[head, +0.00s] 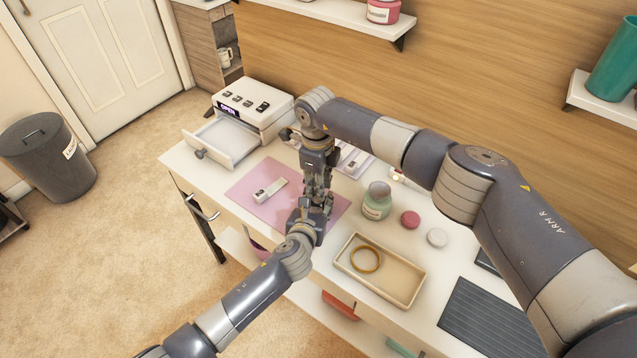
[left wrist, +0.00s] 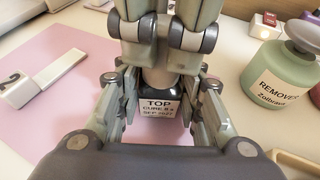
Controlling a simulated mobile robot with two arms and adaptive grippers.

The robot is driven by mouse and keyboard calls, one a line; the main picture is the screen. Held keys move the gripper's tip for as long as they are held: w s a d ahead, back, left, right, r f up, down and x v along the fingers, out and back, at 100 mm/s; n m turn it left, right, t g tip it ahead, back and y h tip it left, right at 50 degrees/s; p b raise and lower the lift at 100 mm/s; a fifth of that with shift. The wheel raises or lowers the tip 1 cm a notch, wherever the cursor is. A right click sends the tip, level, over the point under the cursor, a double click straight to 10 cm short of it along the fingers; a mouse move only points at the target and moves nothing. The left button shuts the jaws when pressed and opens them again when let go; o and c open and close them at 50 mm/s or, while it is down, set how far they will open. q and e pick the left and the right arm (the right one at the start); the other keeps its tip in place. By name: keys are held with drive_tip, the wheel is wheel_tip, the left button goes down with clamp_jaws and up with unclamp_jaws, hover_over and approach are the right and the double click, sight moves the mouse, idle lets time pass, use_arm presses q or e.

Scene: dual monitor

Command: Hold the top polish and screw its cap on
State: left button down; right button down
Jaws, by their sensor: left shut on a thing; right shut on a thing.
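The top polish (left wrist: 158,106) is a small dark bottle with a white label reading TOP. It stands upright over the pink mat in the left wrist view. My left gripper (head: 312,208) is shut on the bottle, one finger on each side. My right gripper (head: 317,188) points straight down from above, and its fingers meet right over the bottle's top. Whether the cap touches the bottle neck cannot be seen. In the head view the two grippers hide the bottle.
The pink mat (head: 247,192) bears a white block-like item (head: 270,190). A green remover jar (head: 377,201), a red round item (head: 410,219) and a white one (head: 437,237) stand right. A tray (head: 408,291) holds a gold ring (head: 366,259). A white box (head: 262,104) has its drawer open.

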drive_tip(key=c, duration=1.3)
unclamp_jaws()
drive_tip(key=r, duration=1.2)
drive_tip(key=shift+s+a, duration=0.1)
drive_tip(key=shift+s, duration=0.15)
use_arm(q)
drive_tip(key=c, duration=1)
unclamp_jaws()
drive_tip(key=shift+c, duration=0.2)
drive_tip(key=shift+s, duration=0.1)
drive_tip(key=v, duration=1.1)
drive_tip(key=shift+s+a+r, duration=0.1)
drive_tip(key=shift+s, duration=0.3)
